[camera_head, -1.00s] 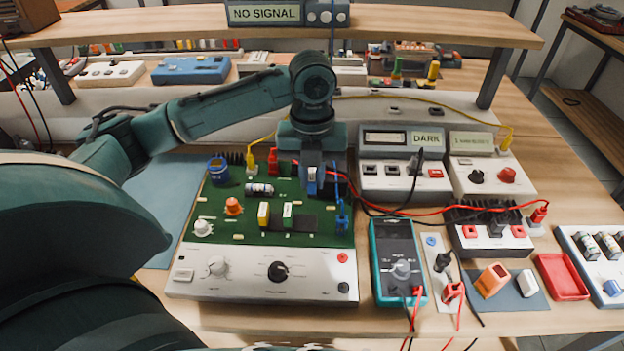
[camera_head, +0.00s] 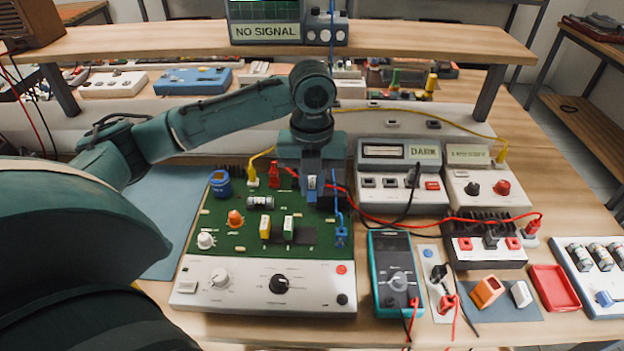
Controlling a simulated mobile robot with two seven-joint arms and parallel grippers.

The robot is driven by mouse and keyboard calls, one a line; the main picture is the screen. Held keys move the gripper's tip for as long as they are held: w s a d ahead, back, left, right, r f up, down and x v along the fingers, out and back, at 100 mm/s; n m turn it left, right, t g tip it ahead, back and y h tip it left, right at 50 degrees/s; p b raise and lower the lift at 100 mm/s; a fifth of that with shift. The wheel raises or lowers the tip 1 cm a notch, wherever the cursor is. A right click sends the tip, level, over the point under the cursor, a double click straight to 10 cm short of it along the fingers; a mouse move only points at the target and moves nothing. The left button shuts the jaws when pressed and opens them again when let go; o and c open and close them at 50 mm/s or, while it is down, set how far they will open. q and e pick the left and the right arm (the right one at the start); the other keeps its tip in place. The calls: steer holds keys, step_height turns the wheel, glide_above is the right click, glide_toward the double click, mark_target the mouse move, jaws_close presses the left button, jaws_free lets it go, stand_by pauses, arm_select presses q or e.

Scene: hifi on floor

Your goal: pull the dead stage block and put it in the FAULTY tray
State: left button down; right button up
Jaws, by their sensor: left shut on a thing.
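The green circuit board (camera_head: 220,240) with a white front panel lies on the bench and bears several coloured parts. My left gripper (camera_head: 312,188) points down over the board's back right part. It is shut on a small blue-and-white block (camera_head: 312,181), mostly hidden between the fingers. I cannot tell whether the block still touches the board. A yellow block (camera_head: 266,226) and a green-and-white block (camera_head: 289,227) stand at the board's middle. A shallow red tray (camera_head: 554,289) lies empty at the right; I read no label on it. My right gripper is not in view.
A teal multimeter (camera_head: 396,262) stands right of the board, with red and black leads nearby. A meter unit marked DARK (camera_head: 400,178) stands behind it. A shelf (camera_head: 400,42) with a NO SIGNAL screen (camera_head: 265,32) spans the back.

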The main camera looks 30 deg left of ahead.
mark_target(312, 182)
arm_select(q)
steer(key=shift+r+p, duration=1.55)
steer(key=shift+r, duration=1.2)
